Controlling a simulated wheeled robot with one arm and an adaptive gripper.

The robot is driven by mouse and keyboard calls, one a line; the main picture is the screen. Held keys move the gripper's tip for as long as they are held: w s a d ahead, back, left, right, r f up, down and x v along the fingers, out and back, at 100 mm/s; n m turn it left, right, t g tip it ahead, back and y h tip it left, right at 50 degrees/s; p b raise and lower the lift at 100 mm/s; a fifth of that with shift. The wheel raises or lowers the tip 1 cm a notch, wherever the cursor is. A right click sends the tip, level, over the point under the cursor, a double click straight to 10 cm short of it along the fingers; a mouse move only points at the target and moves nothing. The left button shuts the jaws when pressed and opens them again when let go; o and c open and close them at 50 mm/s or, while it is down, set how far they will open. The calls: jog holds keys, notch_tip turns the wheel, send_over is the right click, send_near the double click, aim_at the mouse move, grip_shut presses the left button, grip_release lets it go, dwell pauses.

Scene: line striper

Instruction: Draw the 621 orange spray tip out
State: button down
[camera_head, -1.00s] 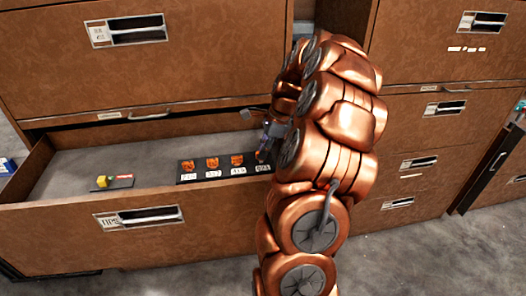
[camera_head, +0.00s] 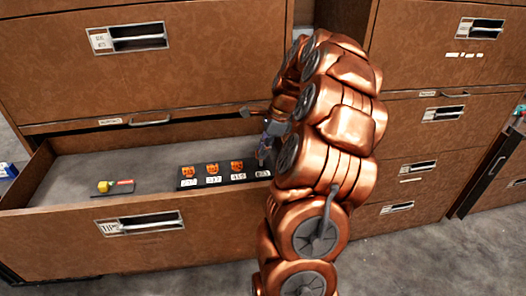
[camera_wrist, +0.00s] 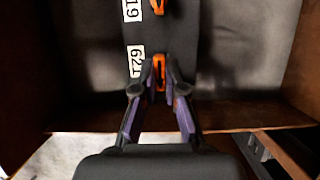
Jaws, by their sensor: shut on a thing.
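In the wrist view, my gripper (camera_wrist: 160,82) is shut on the orange spray tip (camera_wrist: 160,68) beside a white label (camera_wrist: 137,62) that reads 621. Its two dark purple fingers lie on either side of the tip. In the head view, my gripper (camera_head: 264,152) is at the right end of a black holder strip (camera_head: 224,176) in the open drawer (camera_head: 60,228). My arm partly hides that end. Three other orange tips (camera_head: 212,168) sit in the holder to the left, each behind a white label. I cannot tell whether the gripped tip is clear of the holder.
A small yellow item (camera_head: 104,186) lies on a dark plate with a red part at the drawer's left. The drawer's front wall and the closed cabinet drawer above (camera_head: 60,60) bound the space. The drawer floor between is clear.

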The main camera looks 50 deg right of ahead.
jog(key=shift+r+p, duration=0.4)
jog(key=shift+r, duration=0.9)
